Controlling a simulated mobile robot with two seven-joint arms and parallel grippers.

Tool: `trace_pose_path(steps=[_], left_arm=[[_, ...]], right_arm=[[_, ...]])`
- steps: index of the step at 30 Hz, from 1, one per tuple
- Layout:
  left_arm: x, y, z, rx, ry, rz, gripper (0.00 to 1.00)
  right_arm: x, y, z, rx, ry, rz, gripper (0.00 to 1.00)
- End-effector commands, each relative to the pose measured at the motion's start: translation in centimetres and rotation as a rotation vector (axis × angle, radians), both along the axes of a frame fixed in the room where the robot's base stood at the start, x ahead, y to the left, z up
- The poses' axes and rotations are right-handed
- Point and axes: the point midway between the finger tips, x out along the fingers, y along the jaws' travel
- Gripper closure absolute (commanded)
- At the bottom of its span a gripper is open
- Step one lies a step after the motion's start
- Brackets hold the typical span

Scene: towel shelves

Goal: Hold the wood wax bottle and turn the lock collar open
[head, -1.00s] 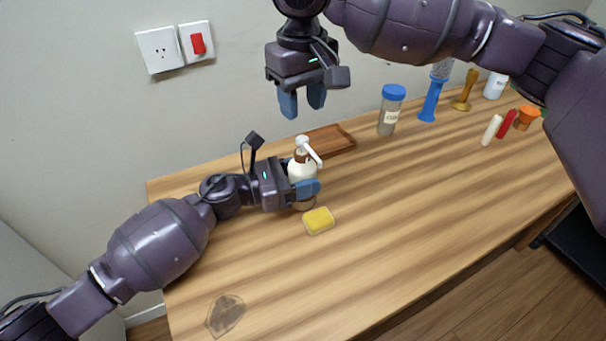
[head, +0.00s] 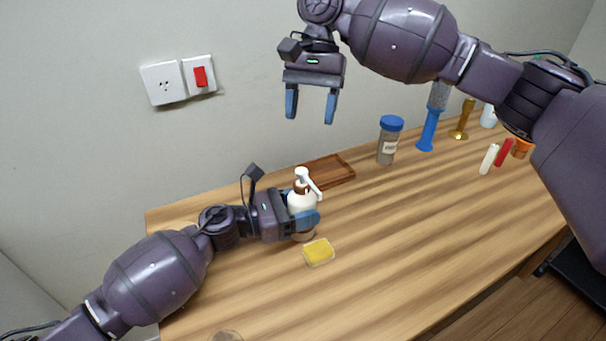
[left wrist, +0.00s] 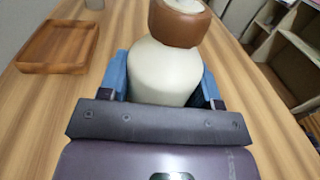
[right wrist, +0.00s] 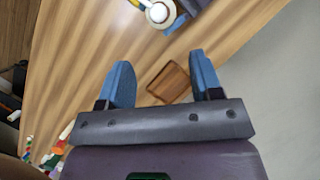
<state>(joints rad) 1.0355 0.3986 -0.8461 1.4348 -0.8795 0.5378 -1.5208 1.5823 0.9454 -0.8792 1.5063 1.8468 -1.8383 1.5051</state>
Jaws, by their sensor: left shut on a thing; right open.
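The wood wax bottle (head: 300,201) is cream-white with a brown collar (head: 300,187) and a white pump head (head: 307,178). It stands upright on the table in the head view. My left gripper (head: 306,222) is shut around the bottle's body from the left; in the left wrist view the blue fingers flank the body (left wrist: 165,72), below the brown collar (left wrist: 180,22). My right gripper (head: 311,106) is open and empty, high above the bottle, fingers pointing down. In the right wrist view the pump head (right wrist: 158,12) shows at the top, beyond the open fingers (right wrist: 160,85).
A wooden tray (head: 328,173) lies behind the bottle, and a yellow sponge (head: 319,251) in front. A blue-lidded jar (head: 389,140), a blue-handled brush (head: 429,130) and several small items stand to the right. The wall (head: 90,130) is close behind. The table's front middle is clear.

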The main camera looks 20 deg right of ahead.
Motion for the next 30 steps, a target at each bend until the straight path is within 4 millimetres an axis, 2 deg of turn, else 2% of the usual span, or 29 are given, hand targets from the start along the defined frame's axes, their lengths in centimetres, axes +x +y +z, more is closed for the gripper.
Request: trace_pose_path(steps=[7, 21, 30], left_arm=[[0.0, 0.0, 0.0, 0.000, 0.000, 0.000, 0.71], [0.0, 0.0, 0.0, 0.000, 0.000, 0.000, 0.71], [0.0, 0.0, 0.0, 0.000, 0.000, 0.000, 0.71]], right_arm=[[-0.5, 0.2, -1.2, -0.015, 0.011, -0.031, 0.41], [-3.0, 1.8, -8.4, -0.014, 0.009, -0.028, 0.41], [-3.9, 2.4, -10.9, -0.013, 0.008, -0.029, 0.41]])
